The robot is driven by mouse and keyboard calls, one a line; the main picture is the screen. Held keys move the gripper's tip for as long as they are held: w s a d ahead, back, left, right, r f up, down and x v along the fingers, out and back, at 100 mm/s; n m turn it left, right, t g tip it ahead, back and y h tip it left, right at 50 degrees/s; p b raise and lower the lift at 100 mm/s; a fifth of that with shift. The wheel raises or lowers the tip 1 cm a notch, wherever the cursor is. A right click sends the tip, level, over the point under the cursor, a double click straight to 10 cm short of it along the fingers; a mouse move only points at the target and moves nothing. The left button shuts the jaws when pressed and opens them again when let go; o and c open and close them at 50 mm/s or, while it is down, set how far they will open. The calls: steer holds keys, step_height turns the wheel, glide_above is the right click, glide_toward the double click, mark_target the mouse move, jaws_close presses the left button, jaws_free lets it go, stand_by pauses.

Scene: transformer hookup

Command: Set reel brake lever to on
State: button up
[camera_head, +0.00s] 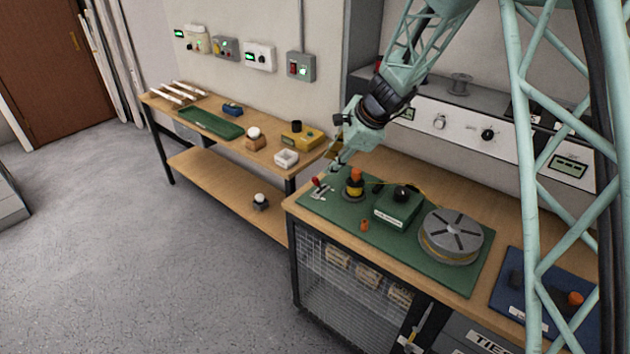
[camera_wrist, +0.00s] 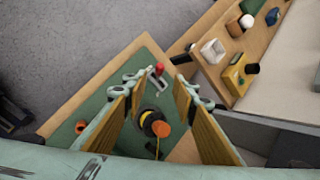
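The reel brake lever (camera_head: 316,182) has a red knob and a grey metal base, at the far left end of the green mat on the right-hand bench. Its red knob also shows in the wrist view (camera_wrist: 160,69), between and just beyond the fingertips. I cannot read any on or off marking. My gripper (camera_head: 333,168) is just above and to the right of the lever, apart from it as far as I can tell. In the wrist view the two fingers (camera_wrist: 156,82) stand wide apart with nothing held. The cable reel (camera_head: 452,236) is a grey slotted disc farther right.
A black-and-yellow post with an orange top (camera_head: 355,184) stands close beside the lever. A green box with a black knob (camera_head: 398,207) and a small orange piece (camera_head: 364,225) are on the mat. A blue mat (camera_head: 548,290) lies right. The floor on the left is clear.

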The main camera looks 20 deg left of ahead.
mark_target(316, 179)
steer(key=shift+a+f, duration=0.1)
steer(key=shift+f, duration=0.05)
steer(key=shift+b+x, duration=1)
steer(key=shift+x, duration=5.75)
steer(key=shift+c, duration=0.2)
jaws_close()
